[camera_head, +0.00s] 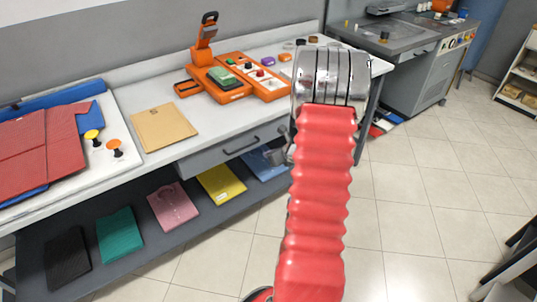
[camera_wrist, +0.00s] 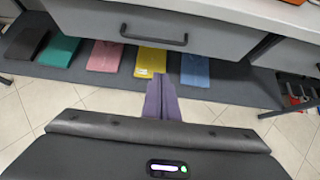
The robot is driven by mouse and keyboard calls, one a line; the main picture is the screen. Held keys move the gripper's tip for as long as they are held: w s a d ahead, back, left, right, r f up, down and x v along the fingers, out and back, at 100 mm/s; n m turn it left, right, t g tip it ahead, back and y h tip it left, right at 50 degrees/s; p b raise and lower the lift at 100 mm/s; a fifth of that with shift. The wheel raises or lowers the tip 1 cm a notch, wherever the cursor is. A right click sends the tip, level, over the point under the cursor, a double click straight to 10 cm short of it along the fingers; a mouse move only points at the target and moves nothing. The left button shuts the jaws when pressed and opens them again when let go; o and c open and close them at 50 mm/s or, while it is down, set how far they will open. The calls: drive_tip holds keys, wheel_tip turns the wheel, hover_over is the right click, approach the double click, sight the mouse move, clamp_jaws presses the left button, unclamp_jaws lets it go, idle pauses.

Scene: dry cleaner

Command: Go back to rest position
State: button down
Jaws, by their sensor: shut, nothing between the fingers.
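My gripper (camera_wrist: 161,98) shows in the wrist view as two dark purple-grey fingers pressed together, with nothing between them. It points toward the front of the workbench, below the grey drawer (camera_wrist: 130,30) with its dark handle. In the head view my red ribbed arm with its chrome joint stands in front of the bench, and the gripper is mostly hidden behind it. The drawer (camera_head: 235,143) is closed in the head view.
The lower shelf (camera_wrist: 233,84) holds several folded garments, including a yellow one (camera_head: 221,184) and a pink one (camera_head: 172,205). An orange device (camera_head: 235,80) and a tan envelope (camera_head: 163,127) lie on the white benchtop (camera_head: 200,160).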

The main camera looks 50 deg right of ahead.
idle(0.4)
drive_tip(key=s+a+r+n+g+y, duration=0.2)
drive_tip(key=a+r+n, duration=0.1)
drive_tip(key=a+n, duration=0.45)
drive_tip(key=s+a+r+n+g+y, duration=0.1)
drive_tip(key=s+a+r+n+y, duration=0.1)
drive_tip(key=a+n, duration=0.55)
drive_tip(key=s+a+r+n+g+y, duration=0.25)
drive_tip(key=a+n, duration=0.25)
drive_tip(key=a, duration=0.4)
drive_tip(key=s+a+r+n+h, duration=0.2)
drive_tip(key=s+a+r+n, duration=0.4)
drive_tip(key=a+r+n, duration=0.3)
drive_tip(key=s+a+r+n+t+h, duration=0.1)
drive_tip(key=s+a+r+n+h, duration=0.1)
drive_tip(key=s+a+r+n, duration=0.4)
drive_tip(key=a+r+n, duration=0.3)
drive_tip(key=a, duration=0.1)
drive_tip(key=shift+a, duration=0.35)
